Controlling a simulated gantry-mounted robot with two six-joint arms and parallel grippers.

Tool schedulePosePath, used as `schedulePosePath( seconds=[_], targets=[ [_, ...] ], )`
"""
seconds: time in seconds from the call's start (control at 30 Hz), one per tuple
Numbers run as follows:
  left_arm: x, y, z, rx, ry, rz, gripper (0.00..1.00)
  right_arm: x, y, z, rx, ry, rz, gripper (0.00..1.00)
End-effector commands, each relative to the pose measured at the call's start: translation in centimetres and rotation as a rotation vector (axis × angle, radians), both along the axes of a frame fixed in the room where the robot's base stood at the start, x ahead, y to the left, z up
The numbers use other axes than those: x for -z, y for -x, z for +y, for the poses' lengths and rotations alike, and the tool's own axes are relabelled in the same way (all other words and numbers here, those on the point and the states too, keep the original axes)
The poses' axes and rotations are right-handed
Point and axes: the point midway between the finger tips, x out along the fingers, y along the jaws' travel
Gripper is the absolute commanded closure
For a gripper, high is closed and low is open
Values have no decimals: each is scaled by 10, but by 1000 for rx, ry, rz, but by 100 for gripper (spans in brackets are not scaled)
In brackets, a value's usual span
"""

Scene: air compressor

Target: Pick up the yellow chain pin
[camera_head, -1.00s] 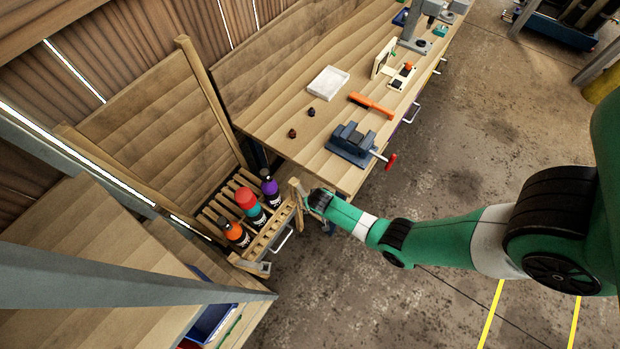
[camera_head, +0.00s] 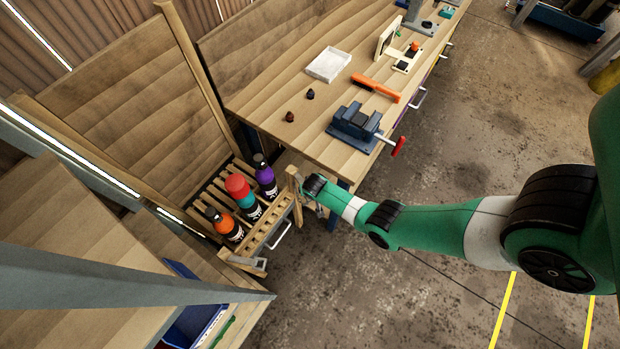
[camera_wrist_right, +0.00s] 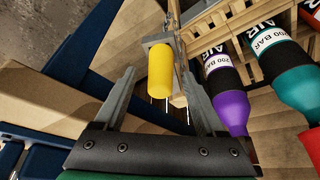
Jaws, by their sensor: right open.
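The yellow chain pin (camera_wrist_right: 160,72) shows as a rounded yellow cylinder in the right wrist view, near the end post of the wooden bottle rack. My right gripper (camera_wrist_right: 157,63) is open, with one finger on each side of the pin in the picture. I see gaps between pin and fingers; how deep the pin sits between them I cannot tell. In the head view my right arm reaches in from the right, its wrist (camera_head: 316,187) at the rack's right end. The pin cannot be made out there. My left gripper is in neither view.
The wooden rack (camera_head: 272,222) holds purple (camera_head: 265,180), red-capped teal (camera_head: 240,190) and orange (camera_head: 224,222) bottles close to my right gripper. A workbench (camera_head: 285,140) with a blue vise (camera_head: 355,125) stands just beyond. Open concrete floor (camera_head: 400,290) lies in front.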

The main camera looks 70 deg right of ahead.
Motion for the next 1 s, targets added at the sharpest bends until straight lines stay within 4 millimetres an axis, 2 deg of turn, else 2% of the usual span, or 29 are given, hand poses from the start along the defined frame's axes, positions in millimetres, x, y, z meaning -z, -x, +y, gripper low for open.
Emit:
schedulePosePath(
  seconds=[0.23, 0.63, 1.0],
  targets=[
    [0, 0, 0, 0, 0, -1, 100, 1, -1, -1, 0, 0, 0, 28],
    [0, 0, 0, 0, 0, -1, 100, 1, -1, -1, 0, 0, 0, 100],
    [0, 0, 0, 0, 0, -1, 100, 1, -1, -1, 0, 1, -1, 100]
  ],
)
